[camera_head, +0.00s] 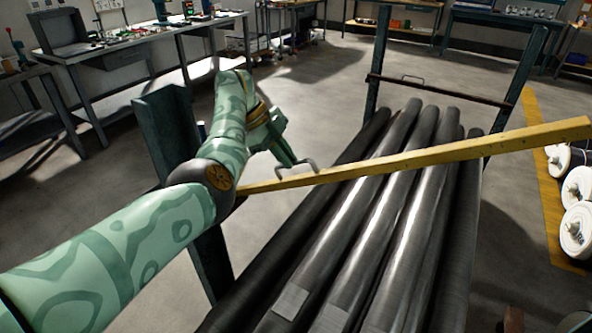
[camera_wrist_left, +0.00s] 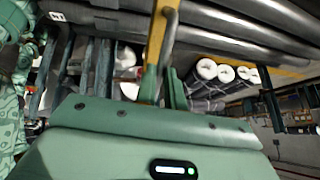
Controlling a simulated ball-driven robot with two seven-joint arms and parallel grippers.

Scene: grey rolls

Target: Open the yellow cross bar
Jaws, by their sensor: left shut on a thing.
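The yellow cross bar (camera_head: 420,160) runs across above the grey rolls (camera_head: 400,190), rising to the right, with its right end out past the rack. Its left end lies behind my left arm, near the green rack post. A small grey bent handle (camera_head: 312,165) stands up on the bar's left part. My left gripper (camera_head: 290,160) is shut on this handle. In the left wrist view the handle (camera_wrist_left: 171,32) runs down to the fingers of my left gripper (camera_wrist_left: 167,92), beside the yellow bar (camera_wrist_left: 153,50). My right gripper is in neither view.
Green posts (camera_head: 166,125) stand at the rack's corners. A dark far cross bar (camera_head: 440,90) with its own handle spans the far posts. White-ended rolls (camera_head: 577,225) lie at the right by a yellow floor line (camera_head: 545,130). Workbenches (camera_head: 150,45) line the back.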

